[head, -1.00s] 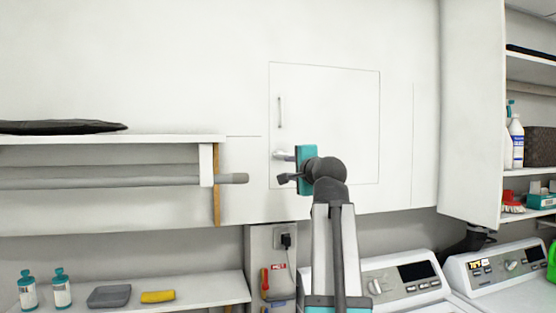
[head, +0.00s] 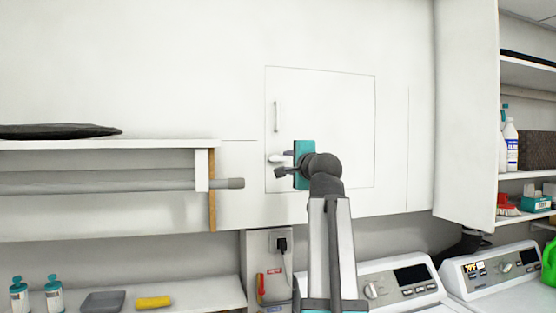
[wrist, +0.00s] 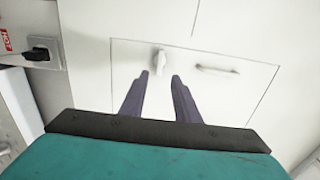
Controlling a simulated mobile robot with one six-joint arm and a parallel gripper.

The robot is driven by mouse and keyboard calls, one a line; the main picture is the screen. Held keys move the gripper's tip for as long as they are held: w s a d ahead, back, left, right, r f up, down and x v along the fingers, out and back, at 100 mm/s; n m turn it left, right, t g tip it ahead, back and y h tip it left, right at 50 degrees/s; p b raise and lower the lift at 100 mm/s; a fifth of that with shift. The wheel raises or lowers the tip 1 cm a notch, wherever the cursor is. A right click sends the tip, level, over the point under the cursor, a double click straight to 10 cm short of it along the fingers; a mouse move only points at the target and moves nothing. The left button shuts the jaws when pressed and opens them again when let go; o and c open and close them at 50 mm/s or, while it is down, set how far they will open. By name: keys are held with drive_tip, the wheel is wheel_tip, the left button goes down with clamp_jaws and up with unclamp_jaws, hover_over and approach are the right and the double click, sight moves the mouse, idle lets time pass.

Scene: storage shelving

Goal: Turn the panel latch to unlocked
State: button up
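The panel (head: 335,110) is a flat white square door outlined in the white wall. Its vertical bar handle (head: 277,116) is near the upper left edge. The small pale latch (head: 276,158) sits below the handle, and in the wrist view the latch (wrist: 159,61) lies just beyond the fingertips, between their lines. My gripper (head: 281,163) is in front of the latch in the head view and partly overlaps it. In the wrist view my gripper (wrist: 160,75) has its two dark fingers apart with nothing between them. I cannot tell whether a finger touches the latch.
A white shelf (head: 100,144) with a grey rod (head: 100,185) under it is left of the panel. Below are an outlet with a plug (head: 281,242) and white machines (head: 395,285). An open cabinet door (head: 465,110) stands at right. The wall around the panel is clear.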

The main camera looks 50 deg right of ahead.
sight(278, 159)
drive_tip(key=p+x, duration=0.3)
drive_tip(key=x, duration=0.8)
clamp_jaws()
